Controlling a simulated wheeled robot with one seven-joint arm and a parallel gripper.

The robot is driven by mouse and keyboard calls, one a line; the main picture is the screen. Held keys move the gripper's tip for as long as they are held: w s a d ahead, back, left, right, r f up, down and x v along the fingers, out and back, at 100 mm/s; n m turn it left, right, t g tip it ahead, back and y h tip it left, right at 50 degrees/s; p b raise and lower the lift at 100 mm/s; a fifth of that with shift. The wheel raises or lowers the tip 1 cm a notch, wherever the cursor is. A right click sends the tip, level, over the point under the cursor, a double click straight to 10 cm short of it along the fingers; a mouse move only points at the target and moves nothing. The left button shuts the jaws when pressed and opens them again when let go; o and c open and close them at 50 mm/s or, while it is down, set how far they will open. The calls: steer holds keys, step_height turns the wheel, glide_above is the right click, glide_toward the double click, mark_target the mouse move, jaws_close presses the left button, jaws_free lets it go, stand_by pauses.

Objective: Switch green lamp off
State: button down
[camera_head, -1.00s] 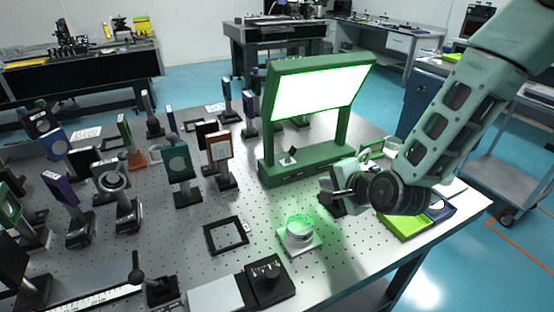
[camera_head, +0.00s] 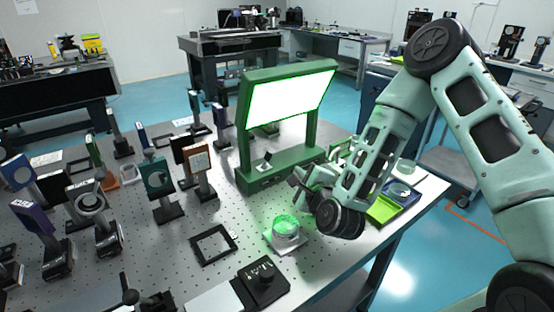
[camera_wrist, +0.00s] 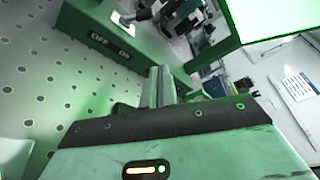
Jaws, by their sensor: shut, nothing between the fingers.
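The green lamp (camera_head: 244,150) stands on the perforated table, with its tilted panel (camera_head: 290,100) glowing bright white. A small switch (camera_head: 264,164) with a pale plate sits on the lamp's base. In the wrist view, the base's front (camera_wrist: 92,32) carries the words OFF on the left and ON on the right, with the pale switch plate (camera_wrist: 122,17) above them. My gripper (camera_head: 298,177) is shut and empty, in front and to the right of the switch. In the wrist view its fingertips (camera_wrist: 160,74) point toward the base, right of the ON label. Contact cannot be told.
A round glass piece on a white plate (camera_head: 286,243) stands close below my gripper. A black square frame (camera_head: 213,244) lies to its left. Several mounted optics crowd the table's left side. A green and blue tray (camera_head: 384,210) lies to the right, near the table edge.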

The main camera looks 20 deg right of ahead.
mark_target(287, 165)
steer(key=w+p, duration=0.1)
steer(key=w, duration=0.2)
steer(key=w+f, duration=0.1)
steer(key=w, duration=0.2)
steer(key=w+p, duration=0.1)
steer(key=w, duration=0.3)
steer(key=shift+w+a+f+p, duration=0.1)
steer(key=shift+a+f+p, duration=0.05)
steer(key=shift+p, duration=0.2)
steer(key=shift+s+a+r+p, duration=0.3)
steer(key=shift+a+r, duration=0.05)
steer(key=shift+a, duration=0.25)
steer(key=shift+s+a+r+p, duration=0.25)
steer(key=shift+a+r, duration=0.1)
steer(key=shift+a, duration=0.2)
steer(key=shift+s+a+r, duration=0.15)
steer(key=shift+a, duration=0.25)
